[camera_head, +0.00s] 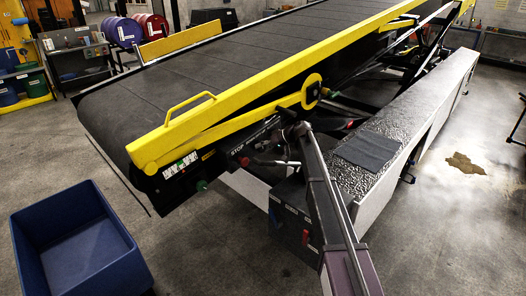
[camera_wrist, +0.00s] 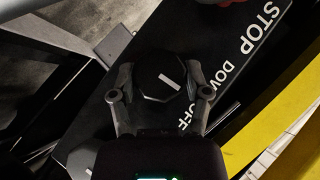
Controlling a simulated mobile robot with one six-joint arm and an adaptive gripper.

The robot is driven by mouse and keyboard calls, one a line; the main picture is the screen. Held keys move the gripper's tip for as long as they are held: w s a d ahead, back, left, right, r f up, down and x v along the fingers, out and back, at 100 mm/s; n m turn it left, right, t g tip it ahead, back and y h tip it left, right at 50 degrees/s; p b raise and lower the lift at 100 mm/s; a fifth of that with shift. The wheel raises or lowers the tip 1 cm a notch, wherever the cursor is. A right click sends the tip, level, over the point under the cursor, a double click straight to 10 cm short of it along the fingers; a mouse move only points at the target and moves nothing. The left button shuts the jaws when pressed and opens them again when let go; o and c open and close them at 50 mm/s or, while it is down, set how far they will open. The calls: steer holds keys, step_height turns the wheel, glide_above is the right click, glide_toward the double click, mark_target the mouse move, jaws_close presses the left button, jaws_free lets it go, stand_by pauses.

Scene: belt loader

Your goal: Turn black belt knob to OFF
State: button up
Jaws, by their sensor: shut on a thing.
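The black belt knob (camera_wrist: 153,84) is faceted, with a white line on its face, in the middle of the wrist view. The line runs from near the knob's centre toward the lower right, pointing between the printed words DOWN (camera_wrist: 229,78) and OFF (camera_wrist: 184,117). My gripper (camera_wrist: 159,73) has one finger on each side of the knob and is shut on it. The knob sits on a dark control panel (camera_wrist: 215,50), also marked STOP. In the head view the panel (camera_head: 240,150) is on the loader's side; my arm hides the knob there.
The belt loader (camera_head: 230,60) has yellow rails and a yellow handle (camera_head: 190,105). A long grey bumper (camera_head: 420,110) with a dark mat (camera_head: 367,150) runs along the right. A blue bin (camera_head: 75,245) stands front left. A brown puddle (camera_head: 465,163) lies on the floor at right.

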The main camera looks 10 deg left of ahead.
steer(key=shift+s+g, duration=0.1)
steer(key=shift+g, duration=0.2)
steer(key=shift+f, duration=0.1)
steer(key=o, duration=1.1)
